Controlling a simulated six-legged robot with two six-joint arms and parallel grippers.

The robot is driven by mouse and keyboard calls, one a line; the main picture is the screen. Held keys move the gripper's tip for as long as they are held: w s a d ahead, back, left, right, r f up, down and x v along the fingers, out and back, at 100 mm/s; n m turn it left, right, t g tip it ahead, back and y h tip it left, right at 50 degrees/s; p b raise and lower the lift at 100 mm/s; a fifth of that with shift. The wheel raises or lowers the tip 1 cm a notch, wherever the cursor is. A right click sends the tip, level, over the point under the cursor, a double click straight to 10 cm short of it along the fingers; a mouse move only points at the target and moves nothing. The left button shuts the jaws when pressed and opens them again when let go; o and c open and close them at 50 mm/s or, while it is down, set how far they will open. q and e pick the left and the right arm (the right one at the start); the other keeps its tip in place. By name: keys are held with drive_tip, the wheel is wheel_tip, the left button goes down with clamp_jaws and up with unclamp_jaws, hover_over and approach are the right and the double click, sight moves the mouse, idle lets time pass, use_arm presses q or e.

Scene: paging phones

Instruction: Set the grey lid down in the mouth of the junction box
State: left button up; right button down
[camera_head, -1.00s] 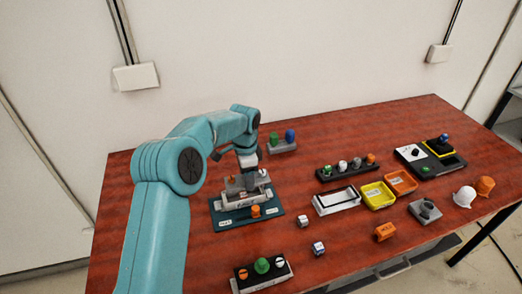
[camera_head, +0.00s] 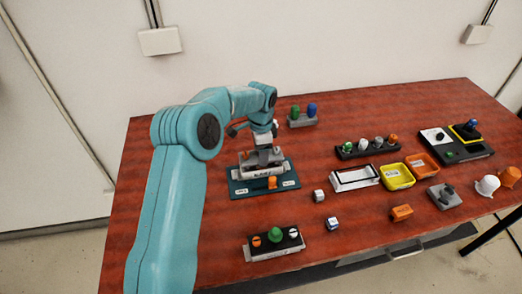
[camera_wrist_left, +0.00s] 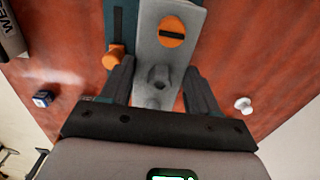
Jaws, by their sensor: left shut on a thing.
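The junction box (camera_head: 262,171) is a pale box on a teal base plate (camera_head: 240,190) at the left of the table. My left gripper (camera_head: 264,143) is above it, shut on the grey lid (camera_head: 262,156). In the left wrist view the lid (camera_wrist_left: 156,53) is a long grey plate with an orange slotted disc and a small knob, the knob between the fingers of my gripper (camera_wrist_left: 159,88). The lid is over the box, but I cannot tell whether it touches the mouth. The box mouth is hidden by the lid and gripper. My right gripper is not in view.
An orange knob (camera_head: 272,183) stands at the plate's front. A block with green and blue knobs (camera_head: 302,118) stands behind. Yellow (camera_head: 396,177) and orange (camera_head: 422,166) trays are to the right.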

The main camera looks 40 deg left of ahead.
use_arm(q)
drive_tip(key=shift+f, duration=0.35)
idle(0.7)
drive_tip(key=shift+f+b, duration=0.5)
drive_tip(key=shift+f+b, duration=0.35)
drive_tip(key=shift+f, duration=0.25)
idle(0.8)
drive_tip(key=o, duration=1.4)
drive_tip(key=shift+c, duration=0.2)
drive_tip(key=shift+r+p, duration=2.3)
drive_tip(key=shift+r, duration=0.9)
